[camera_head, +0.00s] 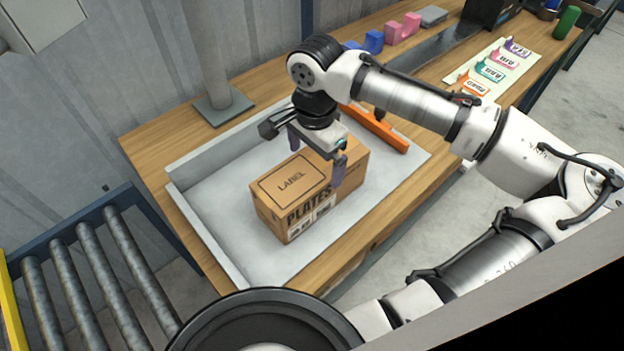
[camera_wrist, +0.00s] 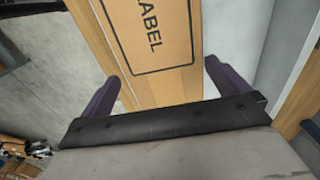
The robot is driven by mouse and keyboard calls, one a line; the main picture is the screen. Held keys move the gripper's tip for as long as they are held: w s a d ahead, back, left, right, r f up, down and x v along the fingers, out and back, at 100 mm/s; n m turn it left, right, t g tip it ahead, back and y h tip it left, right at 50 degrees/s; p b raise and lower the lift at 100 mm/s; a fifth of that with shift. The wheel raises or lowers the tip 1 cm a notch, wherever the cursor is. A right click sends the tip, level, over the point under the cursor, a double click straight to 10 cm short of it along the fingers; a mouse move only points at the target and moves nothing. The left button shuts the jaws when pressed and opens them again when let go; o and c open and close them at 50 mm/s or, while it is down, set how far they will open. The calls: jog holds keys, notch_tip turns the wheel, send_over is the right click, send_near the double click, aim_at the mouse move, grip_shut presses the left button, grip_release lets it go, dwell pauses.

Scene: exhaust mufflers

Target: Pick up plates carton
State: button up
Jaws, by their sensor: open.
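The plates carton (camera_head: 285,208) is a brown cardboard box with "PLATES" on its side and a "LABEL" panel on top. It stands upright in a shallow grey tray (camera_head: 205,226) on the wooden bench. My gripper (camera_head: 318,168) is over the carton's far right end, its fingers pointing down and spread apart. In the wrist view the carton (camera_wrist: 168,85) shows between the two purple fingers of my gripper (camera_wrist: 163,88), with gaps at both sides. I cannot tell how far down the fingers reach beside it. My gripper and wrist hide part of the carton's top.
An orange bar-like object (camera_head: 378,130) lies behind the carton. Pink (camera_head: 402,28) and blue (camera_head: 373,42) pieces stand at the back. A white board with coloured tags (camera_head: 493,68) is at the right. A roller conveyor (camera_head: 85,275) is at the left. A grey post (camera_head: 212,60) stands behind the tray.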

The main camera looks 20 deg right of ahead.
jog(key=shift+w+a+f+p, duration=0.1)
jog(key=shift+f+p, duration=0.3)
jog(key=shift+f, duration=1.1)
jog(key=shift+a+f+p, duration=0.1)
jog(key=shift+f+p, duration=0.3)
jog(key=shift+f, duration=1.1)
jog(key=c, duration=1.4)
jog(key=shift+r, duration=0.2)
